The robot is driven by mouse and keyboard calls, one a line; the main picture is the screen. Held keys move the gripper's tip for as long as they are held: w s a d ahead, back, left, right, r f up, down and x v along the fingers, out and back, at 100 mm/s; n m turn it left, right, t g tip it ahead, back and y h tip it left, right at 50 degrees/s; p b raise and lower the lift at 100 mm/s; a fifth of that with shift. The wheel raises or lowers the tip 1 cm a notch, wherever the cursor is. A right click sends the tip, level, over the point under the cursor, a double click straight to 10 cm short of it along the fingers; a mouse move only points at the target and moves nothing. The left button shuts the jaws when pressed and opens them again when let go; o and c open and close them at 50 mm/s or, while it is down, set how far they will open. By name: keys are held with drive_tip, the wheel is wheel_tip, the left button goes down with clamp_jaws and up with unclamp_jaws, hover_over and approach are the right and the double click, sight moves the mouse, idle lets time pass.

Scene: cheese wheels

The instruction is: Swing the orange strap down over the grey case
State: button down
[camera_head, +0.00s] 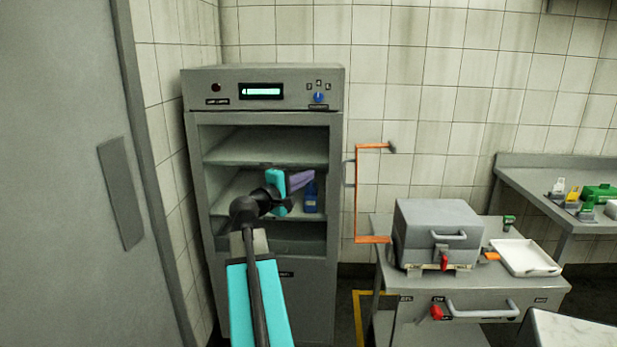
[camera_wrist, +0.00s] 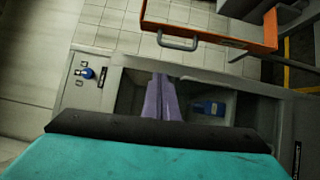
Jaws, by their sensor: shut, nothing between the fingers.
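The orange strap (camera_head: 358,200) stands upright to the left of the grey case (camera_head: 438,225), as a bracket with arms pointing right at top and bottom. A small grey handle sits on its left side. The case is closed, on a grey cart, with a handle and a red latch at its front. My gripper (camera_head: 312,175) has purple fingers, is shut and empty, and is left of the strap in the picture, apart from it. In the wrist view the fingers (camera_wrist: 162,98) lie together below the strap (camera_wrist: 210,36) and its handle (camera_wrist: 178,42).
A grey cabinet (camera_head: 262,88) with open shelves stands behind my arm; a blue bottle (camera_head: 311,200) is on a shelf. A white tray (camera_head: 525,257) lies right of the case. The cart's drawer (camera_head: 470,325) has a handle and red latch. A counter with small items is far right.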

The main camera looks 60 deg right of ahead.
drive_tip(key=s+p+x, duration=0.2)
drive_tip(key=x, duration=0.9)
drive_tip(key=shift+s+a+p, duration=0.2)
drive_tip(key=shift+s+p, duration=0.15)
drive_tip(key=shift+p, duration=0.05)
